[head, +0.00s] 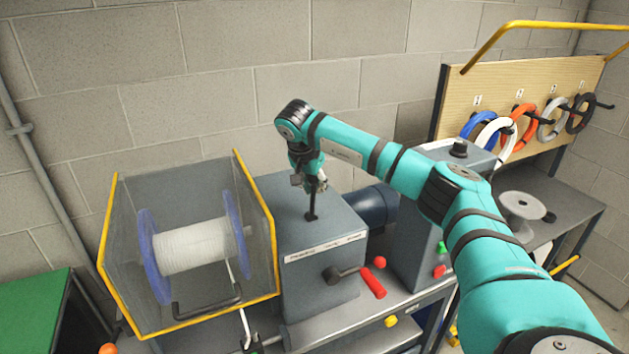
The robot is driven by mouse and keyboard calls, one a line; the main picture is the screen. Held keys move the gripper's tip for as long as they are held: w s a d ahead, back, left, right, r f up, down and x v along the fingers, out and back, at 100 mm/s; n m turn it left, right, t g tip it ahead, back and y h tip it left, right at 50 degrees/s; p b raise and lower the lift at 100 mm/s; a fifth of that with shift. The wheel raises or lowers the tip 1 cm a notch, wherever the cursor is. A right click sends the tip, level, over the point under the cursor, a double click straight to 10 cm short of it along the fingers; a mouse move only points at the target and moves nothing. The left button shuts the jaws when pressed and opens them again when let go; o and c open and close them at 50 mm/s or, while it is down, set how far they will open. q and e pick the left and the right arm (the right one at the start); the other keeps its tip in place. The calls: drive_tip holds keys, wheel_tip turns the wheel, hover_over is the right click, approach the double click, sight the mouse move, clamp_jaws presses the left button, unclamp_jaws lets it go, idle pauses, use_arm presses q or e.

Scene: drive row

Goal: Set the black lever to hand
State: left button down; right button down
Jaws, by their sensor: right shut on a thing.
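The black lever (311,211) stands up from a slot in the top of a grey machine housing (345,215). It looks close to upright; which setting it is at I cannot tell. A pale label strip (325,246) runs along the housing's front top edge, its words too small to read surely. My right gripper (314,184) comes down from above and is shut on the lever's upper part, hiding its top end. My left gripper is not in view.
A yellow-edged clear guard (268,215) around a white-wound spool (193,246) stands left of the housing. A grey cabinet (414,248) with green and red buttons stands right. Coloured coils hang on a board (500,82).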

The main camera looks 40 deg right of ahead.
drive_tip(key=shift+w+a+r+h, duration=0.1)
drive_tip(key=shift+a+r+h, duration=0.15)
drive_tip(key=shift+h, duration=0.15)
drive_tip(key=shift+a, duration=0.15)
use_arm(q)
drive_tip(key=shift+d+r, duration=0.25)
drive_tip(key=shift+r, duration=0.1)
use_arm(e)
drive_tip(key=c, duration=1.2)
unclamp_jaws()
drive_tip(key=shift+w+f, duration=0.1)
drive_tip(key=shift+f, duration=0.05)
drive_tip(key=shift+o, duration=1.2)
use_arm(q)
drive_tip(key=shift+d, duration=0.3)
use_arm(e)
drive_tip(key=v, duration=1.2)
drive_tip(key=shift+a, duration=0.15)
